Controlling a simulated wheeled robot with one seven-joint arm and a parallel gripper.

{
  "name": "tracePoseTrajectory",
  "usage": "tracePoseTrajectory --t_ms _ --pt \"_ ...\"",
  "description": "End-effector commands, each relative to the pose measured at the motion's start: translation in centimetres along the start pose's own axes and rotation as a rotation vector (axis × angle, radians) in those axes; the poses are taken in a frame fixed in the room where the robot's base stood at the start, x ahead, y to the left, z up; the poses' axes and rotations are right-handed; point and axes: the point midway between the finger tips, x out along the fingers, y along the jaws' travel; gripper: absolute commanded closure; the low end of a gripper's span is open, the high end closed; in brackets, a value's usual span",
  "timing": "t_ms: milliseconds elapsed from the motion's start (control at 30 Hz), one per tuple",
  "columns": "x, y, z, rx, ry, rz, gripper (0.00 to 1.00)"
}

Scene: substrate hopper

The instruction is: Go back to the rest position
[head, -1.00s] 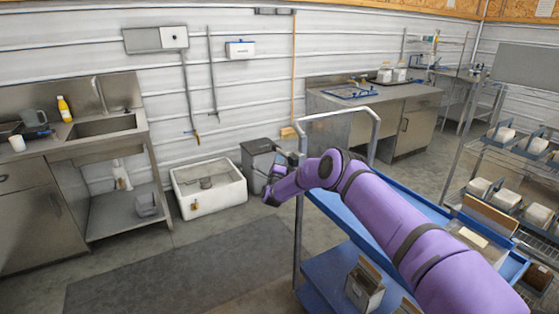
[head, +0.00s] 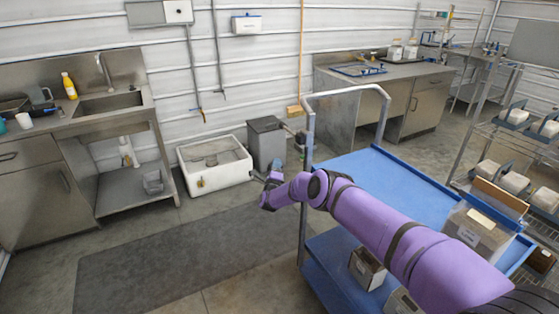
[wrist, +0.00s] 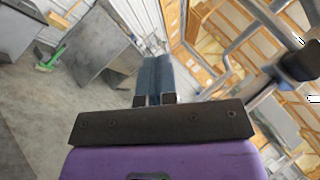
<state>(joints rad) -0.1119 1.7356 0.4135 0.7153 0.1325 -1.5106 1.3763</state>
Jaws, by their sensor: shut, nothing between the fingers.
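My purple arm reaches from the lower right of the head view over the blue cart (head: 400,178). In the head view my gripper (head: 272,178) is at the arm's far end, to the left of the cart's upright handle frame and in front of the grey bin. In the wrist view my gripper (wrist: 155,75) shows two blue-grey fingers side by side, pressed together with nothing between them. It touches nothing that I can see.
A white basin (head: 215,165) and a grey bin (head: 266,142) stand on the floor by the wall. The steel sink bench (head: 60,180) is at the left. Boxes (head: 470,235) sit on the cart. A wire rack (head: 500,140) stands at the right. The dark floor mat (head: 180,260) is clear.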

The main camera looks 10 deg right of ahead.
Motion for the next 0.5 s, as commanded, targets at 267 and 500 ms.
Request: tracePoseTrajectory --t_ms 267,500 --pt "0.0 0.0 0.0 0.000 0.000 0.000 1.00" --pt "1.9 -1.2 1.6 -0.013 -0.025 0.025 1.00"
